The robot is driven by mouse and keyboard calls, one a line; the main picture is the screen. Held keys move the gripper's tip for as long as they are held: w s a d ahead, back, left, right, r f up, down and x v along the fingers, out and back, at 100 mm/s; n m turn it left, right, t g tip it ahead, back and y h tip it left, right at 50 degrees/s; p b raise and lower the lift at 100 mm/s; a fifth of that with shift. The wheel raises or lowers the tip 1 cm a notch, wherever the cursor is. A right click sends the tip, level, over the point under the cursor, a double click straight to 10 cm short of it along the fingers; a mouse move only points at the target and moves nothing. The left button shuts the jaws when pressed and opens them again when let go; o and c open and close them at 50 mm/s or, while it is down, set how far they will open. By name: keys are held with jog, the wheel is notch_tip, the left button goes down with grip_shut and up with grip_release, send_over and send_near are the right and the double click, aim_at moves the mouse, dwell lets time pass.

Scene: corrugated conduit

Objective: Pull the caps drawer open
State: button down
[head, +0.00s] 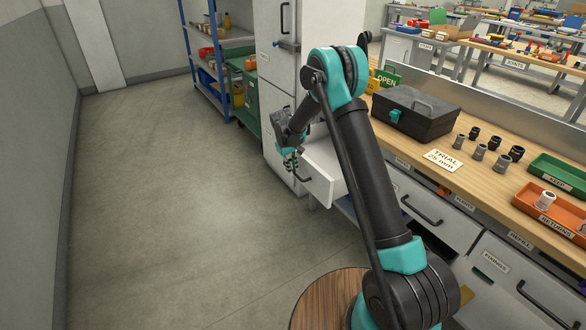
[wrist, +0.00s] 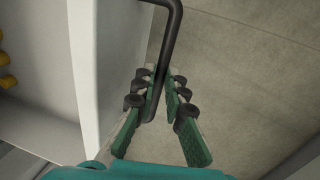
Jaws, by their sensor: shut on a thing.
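In the wrist view my gripper's green fingers (wrist: 162,88) are shut on the black bar handle (wrist: 168,38), one finger on each side. The drawer's front panel (wrist: 92,75) is just left of the fingers. Part of the drawer's inside shows beyond it, with yellow items (wrist: 6,72) at the picture's left edge.
The bench top holds a black toolbox (head: 414,112), several dark fittings (head: 480,150), a green tray (head: 560,174) and an orange tray (head: 548,213). Closed drawers (head: 428,205) lie to the right. A blue shelf rack (head: 208,72) stands behind. The floor (head: 170,190) at left is clear.

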jog(key=c, duration=1.6)
grip_release()
jog(key=r, duration=0.4)
jog(key=s+a+r, duration=0.1)
jog(key=r, duration=0.3)
jog(key=a+r, duration=0.1)
jog(key=r, duration=0.2)
jog(key=shift+s+r, duration=0.15)
jog(key=shift+r, duration=0.25)
jog(key=s+d+r+m+t+y, duration=0.1)
jog(key=s+d+r+m, duration=0.15)
jog(key=s+d, duration=0.7)
jog(key=s+d+r+m, duration=0.1)
jog(key=s+d+r, duration=0.3)
jog(key=s+d, duration=0.5)
jog(key=s+d+f+m, duration=0.1)
jog(key=s+d, duration=0.2)
jog(key=s, duration=0.3)
jog(key=s+d+f+m+t, duration=0.1)
jog(key=s+d+f, duration=0.1)
jog(key=s, duration=0.5)
jog(key=s+d+f+m+t, duration=0.1)
jog(key=s+d+f, duration=0.1)
jog(key=s+d, duration=0.2)
jog(key=shift+s+m+y, duration=0.35)
jog(key=shift+s+y, duration=0.05)
jog(key=shift+s, duration=1.05)
